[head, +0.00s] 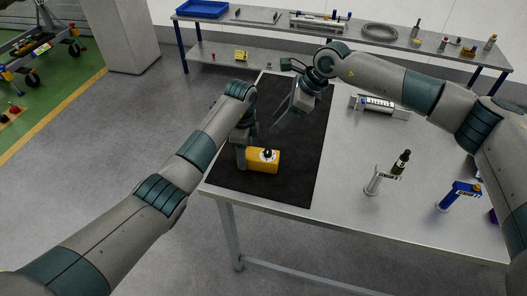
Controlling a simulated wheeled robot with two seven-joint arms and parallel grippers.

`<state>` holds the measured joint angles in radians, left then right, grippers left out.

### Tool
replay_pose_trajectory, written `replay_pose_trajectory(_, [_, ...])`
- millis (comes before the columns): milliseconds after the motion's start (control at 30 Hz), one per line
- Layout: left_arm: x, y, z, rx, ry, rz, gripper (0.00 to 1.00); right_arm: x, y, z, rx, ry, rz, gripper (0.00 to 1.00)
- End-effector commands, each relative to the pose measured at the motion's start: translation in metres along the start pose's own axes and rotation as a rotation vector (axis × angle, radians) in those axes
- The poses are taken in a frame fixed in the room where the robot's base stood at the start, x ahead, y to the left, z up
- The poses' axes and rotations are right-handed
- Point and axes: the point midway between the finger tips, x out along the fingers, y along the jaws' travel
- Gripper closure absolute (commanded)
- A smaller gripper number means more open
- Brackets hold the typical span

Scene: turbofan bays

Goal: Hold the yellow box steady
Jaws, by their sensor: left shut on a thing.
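The yellow box (265,167) lies on the black mat (290,187) near the front edge of the table. It has a dark round part with a pale ring on top. My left gripper (243,162) is shut on the left end of the box; its fingers partly hide that end. My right gripper (276,127) hangs above the mat, up and to the right of the box and apart from it. Whether its fingers are open or shut does not show clearly.
On the table (345,200) right of the mat are a silver cylinder in a holder (379,105), a grey tool (374,181), a dark bottle (401,162) and a blue tool (459,195). A shelf bench (270,28) with a blue tray (202,9) stands behind.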

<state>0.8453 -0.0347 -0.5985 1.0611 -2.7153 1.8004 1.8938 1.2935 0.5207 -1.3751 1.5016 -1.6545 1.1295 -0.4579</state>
Motion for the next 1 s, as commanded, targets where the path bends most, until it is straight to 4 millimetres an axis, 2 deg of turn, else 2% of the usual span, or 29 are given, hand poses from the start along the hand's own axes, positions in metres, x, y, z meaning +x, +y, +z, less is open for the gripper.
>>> replay_pose_trajectory(167, [-0.001, 0.0, 0.0, 0.0, 0.0, -0.001, 0.85, -0.008, -0.04, 0.011, 0.017, -0.205, -0.129, 0.61])
replay_pose_trajectory(400, [-0.001, 0.0, 0.0, 0.0, 0.0, -0.001, 0.85, -0.046, -0.106, 0.008, 0.031, -0.497, -0.399, 0.61])
replay_pose_trajectory(567, [-0.001, -0.001, 0.0, 0.0, 0.0, -0.001, 0.85, -0.065, -0.127, 0.001, 0.021, -0.658, -0.571, 0.61])
replay_pose_trajectory(667, [-0.001, -0.001, 0.0, 0.0, 0.0, -0.001, 0.85, -0.066, -0.125, 0.0, 0.013, -0.752, -0.659, 0.61])
replay_pose_trajectory(767, [-0.001, -0.001, 0.0, 0.0, 0.0, -0.001, 0.85, -0.057, -0.111, 0.006, 0.011, -0.843, -0.72, 0.61])
replay_pose_trajectory(1000, [-0.001, -0.001, 0.0, 0.0, 0.0, -0.001, 0.85, -0.022, -0.048, 0.027, 0.067, -1.04, -0.829, 0.61])
